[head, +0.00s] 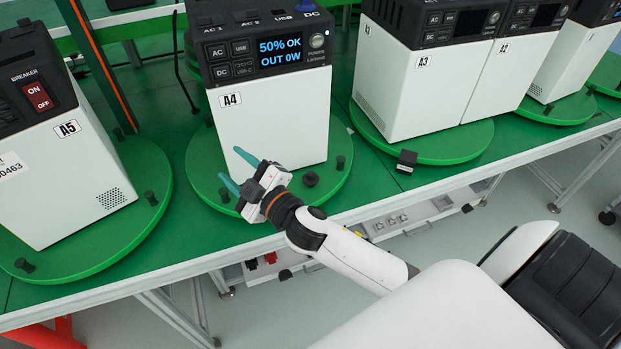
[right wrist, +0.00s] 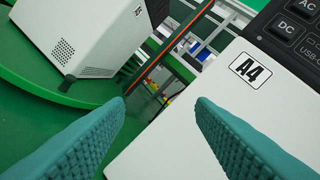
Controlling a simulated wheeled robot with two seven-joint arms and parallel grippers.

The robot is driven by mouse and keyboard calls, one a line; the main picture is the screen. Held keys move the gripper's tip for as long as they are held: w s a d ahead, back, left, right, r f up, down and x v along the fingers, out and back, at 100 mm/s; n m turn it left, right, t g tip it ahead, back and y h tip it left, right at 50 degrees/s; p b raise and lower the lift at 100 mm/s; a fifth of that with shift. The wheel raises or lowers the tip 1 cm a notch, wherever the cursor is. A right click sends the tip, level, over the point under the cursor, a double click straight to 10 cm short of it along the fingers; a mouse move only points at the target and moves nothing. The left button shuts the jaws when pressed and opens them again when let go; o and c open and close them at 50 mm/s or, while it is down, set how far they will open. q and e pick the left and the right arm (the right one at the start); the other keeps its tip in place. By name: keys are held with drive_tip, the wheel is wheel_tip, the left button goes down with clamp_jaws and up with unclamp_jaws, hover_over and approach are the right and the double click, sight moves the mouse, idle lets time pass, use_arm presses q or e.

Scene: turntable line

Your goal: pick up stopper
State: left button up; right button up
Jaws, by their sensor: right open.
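Several small black stopper-like pegs stand on the green turntables; I cannot tell which one is meant. On the A4 turntable (head: 203,165) are a rounder black knob (head: 311,178), a peg (head: 340,162) at the right rim and a peg (head: 224,195) at the left. My right gripper (head: 233,168) is open and empty, its teal fingers pointing left in front of the white A4 unit (head: 270,125). The knob is to the right of the fingers, beside my wrist. In the right wrist view nothing is between the fingertips (right wrist: 160,103). My left gripper is out of view.
The A5 unit (head: 70,150) stands on a turntable at left with pegs (head: 151,198) on its rim. The A3 unit (head: 415,90) stands at right. A small black block (head: 406,161) is at the table's front edge. Bare green tabletop (head: 390,190) lies between turntables.

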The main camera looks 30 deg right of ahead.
drive_tip(key=a+r+n+g+y, duration=0.2)
drive_tip(key=a+r+n+y, duration=0.5)
drive_tip(key=n+y, duration=0.35)
drive_tip(key=n+g+h+p, duration=0.1)
drive_tip(key=n+g+h, duration=1.4)
drive_tip(key=n+g, duration=0.1)
hover_over(311, 173)
drive_tip(key=f, duration=1.3)
drive_tip(key=shift+s+a+f, duration=0.1)
drive_tip(key=shift+a+f, duration=0.05)
drive_tip(key=shift+a, duration=0.05)
wheel_tip(311, 173, down, 6)
drive_tip(key=shift+d+r+p, duration=0.1)
drive_tip(key=shift+d+p, duration=0.05)
drive_tip(key=shift+p, duration=0.6)
drive_tip(key=c, duration=0.7)
